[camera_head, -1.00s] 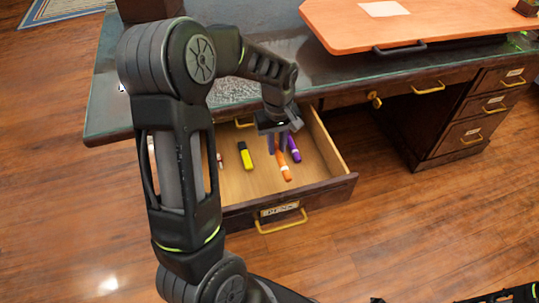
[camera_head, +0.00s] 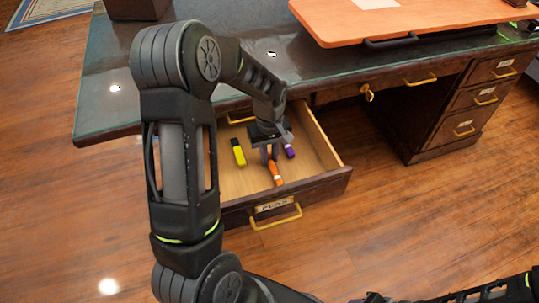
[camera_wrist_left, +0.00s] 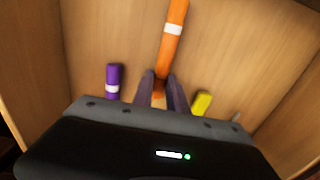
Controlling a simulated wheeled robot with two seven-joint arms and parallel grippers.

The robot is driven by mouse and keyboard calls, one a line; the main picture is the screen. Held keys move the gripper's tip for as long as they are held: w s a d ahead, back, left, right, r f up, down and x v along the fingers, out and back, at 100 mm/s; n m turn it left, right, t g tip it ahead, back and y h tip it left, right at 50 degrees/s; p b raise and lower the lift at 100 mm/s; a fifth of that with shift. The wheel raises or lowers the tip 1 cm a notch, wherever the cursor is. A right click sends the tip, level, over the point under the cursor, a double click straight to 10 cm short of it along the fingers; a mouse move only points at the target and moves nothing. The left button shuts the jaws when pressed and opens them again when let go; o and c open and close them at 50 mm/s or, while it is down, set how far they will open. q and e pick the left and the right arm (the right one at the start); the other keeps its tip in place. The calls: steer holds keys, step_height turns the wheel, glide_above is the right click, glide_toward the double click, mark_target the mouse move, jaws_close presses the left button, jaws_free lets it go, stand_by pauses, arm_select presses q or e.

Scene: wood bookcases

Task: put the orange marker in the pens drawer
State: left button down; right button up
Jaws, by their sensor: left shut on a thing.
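The orange marker (camera_head: 275,172) has a white band and is inside the open pens drawer (camera_head: 318,183), labelled on its front. My left gripper (camera_head: 270,155) reaches down into this drawer and is shut on the marker. In the left wrist view, the orange marker (camera_wrist_left: 171,45) extends away from between the fingers (camera_wrist_left: 160,90), over the drawer's wooden bottom. Its near end is partly hidden by the fingers. I cannot tell whether it touches the bottom. My right gripper does not show clearly in either view.
A yellow marker (camera_head: 238,153) lies left of the gripper in the drawer, and a purple one (camera_head: 289,151) lies to its right. The drawer front has a brass handle (camera_head: 277,217). The desk top (camera_head: 110,90) overhangs the drawer's back. An orange board (camera_head: 420,20) lies on the desk.

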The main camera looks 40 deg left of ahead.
arm_select(q)
steer(key=shift+f, duration=0.1)
steer(key=c, duration=1.3)
jaws_free()
steer(key=shift+r, duration=0.2)
step_height(320, 180, up, 12)
steer(key=shift+f+p, duration=0.1)
steer(key=shift+p, duration=0.8)
